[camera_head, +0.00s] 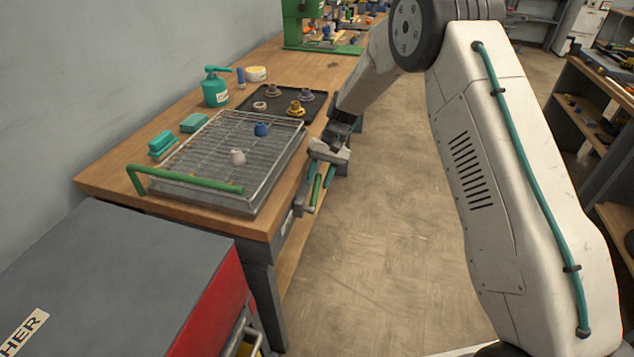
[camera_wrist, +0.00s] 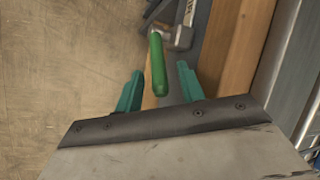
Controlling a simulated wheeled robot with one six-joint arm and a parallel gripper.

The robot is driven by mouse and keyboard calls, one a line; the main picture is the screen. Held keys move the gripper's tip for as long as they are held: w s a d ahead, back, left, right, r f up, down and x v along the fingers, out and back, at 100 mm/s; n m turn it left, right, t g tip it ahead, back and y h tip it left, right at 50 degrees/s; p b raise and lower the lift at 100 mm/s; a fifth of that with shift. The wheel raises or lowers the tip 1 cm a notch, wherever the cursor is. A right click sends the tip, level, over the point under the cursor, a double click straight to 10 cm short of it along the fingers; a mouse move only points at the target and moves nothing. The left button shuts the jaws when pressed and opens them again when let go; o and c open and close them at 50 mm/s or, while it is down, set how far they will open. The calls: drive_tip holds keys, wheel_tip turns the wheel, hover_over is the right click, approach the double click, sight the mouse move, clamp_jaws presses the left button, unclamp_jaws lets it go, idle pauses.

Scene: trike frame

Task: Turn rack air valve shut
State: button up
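My gripper is open, with one teal finger on each side of the lever's end and a visible gap on both sides. In the head view the valve's grey body (camera_head: 299,203) is at the bench's front edge, below the wire rack (camera_head: 222,150). The green lever (camera_head: 316,192) shows beside my gripper (camera_head: 322,183). My arm partly hides the area behind.
The wooden bench (camera_head: 110,178) bears the rack with its green bar (camera_head: 185,186), a dark tray (camera_head: 315,104) of small fittings and a teal can (camera_head: 215,88). A grey-topped red cabinet (camera_head: 120,270) stands at the front left. The floor to the right is clear.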

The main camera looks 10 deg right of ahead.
drive_tip(key=v, duration=0.6)
drive_tip(key=shift+r, duration=0.1)
